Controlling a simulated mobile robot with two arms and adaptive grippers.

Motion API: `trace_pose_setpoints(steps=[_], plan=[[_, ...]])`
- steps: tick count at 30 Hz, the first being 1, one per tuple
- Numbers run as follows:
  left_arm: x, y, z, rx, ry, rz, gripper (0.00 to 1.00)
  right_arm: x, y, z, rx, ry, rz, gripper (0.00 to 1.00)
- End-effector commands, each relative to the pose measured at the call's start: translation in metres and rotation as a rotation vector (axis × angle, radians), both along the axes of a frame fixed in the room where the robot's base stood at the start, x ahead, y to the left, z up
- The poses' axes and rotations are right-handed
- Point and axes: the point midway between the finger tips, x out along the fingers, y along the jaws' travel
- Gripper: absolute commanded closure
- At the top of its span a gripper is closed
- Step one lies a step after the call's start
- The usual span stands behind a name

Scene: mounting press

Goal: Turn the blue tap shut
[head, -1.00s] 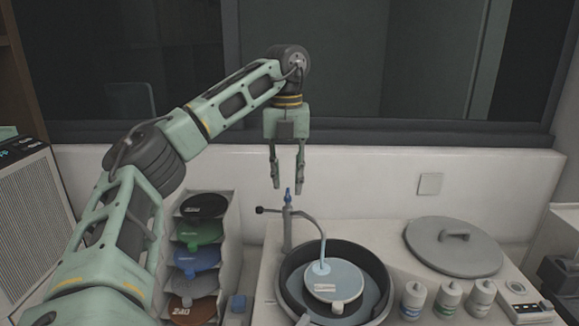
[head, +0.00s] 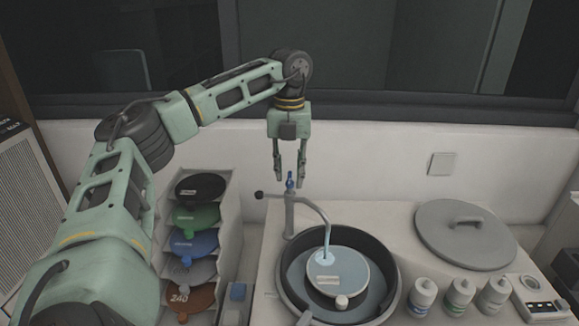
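The small blue tap (head: 290,180) sits on top of a grey post with a curved spout (head: 318,208) beside the round basin. A pale blue stream shows below the spout's end, over the light blue disc (head: 338,276). My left gripper (head: 291,177) points straight down from above. Its two fingers are open, one to each side of the tap in the picture, with a gap on both sides. I cannot tell from this view whether the fingers line up with the tap in depth. My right gripper is not in view.
The dark-rimmed basin (head: 376,256) stands right of the post. A black-knobbed lever (head: 259,195) sticks out to the post's left. A grey lid (head: 465,236) and several bottles (head: 459,297) stand right. A rack of coloured discs (head: 229,205) is at the left.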

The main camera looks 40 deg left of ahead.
Motion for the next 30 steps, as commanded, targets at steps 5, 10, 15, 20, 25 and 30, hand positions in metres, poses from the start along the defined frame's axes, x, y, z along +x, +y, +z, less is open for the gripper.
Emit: trace_pose_setpoints(steps=[5, 10, 15, 20, 25, 30], plan=[[0.000, 0.000, -0.004, -0.001, -0.002, 0.000, 0.73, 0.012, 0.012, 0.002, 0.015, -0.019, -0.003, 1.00], [0.000, 0.000, -0.004, -0.001, -0.002, 0.000, 0.75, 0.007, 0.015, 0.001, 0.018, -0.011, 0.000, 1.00], [0.000, 0.000, -0.004, 0.000, -0.001, 0.000, 0.90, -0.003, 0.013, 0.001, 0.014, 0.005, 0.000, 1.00], [0.000, 0.000, -0.004, 0.000, -0.001, 0.000, 1.00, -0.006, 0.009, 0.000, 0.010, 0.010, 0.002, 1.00], [0.000, 0.000, -0.004, -0.001, -0.002, 0.000, 1.00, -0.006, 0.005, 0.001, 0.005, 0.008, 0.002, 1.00], [0.000, 0.000, -0.003, -0.002, -0.001, -0.009, 1.00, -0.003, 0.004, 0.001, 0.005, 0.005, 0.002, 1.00]])
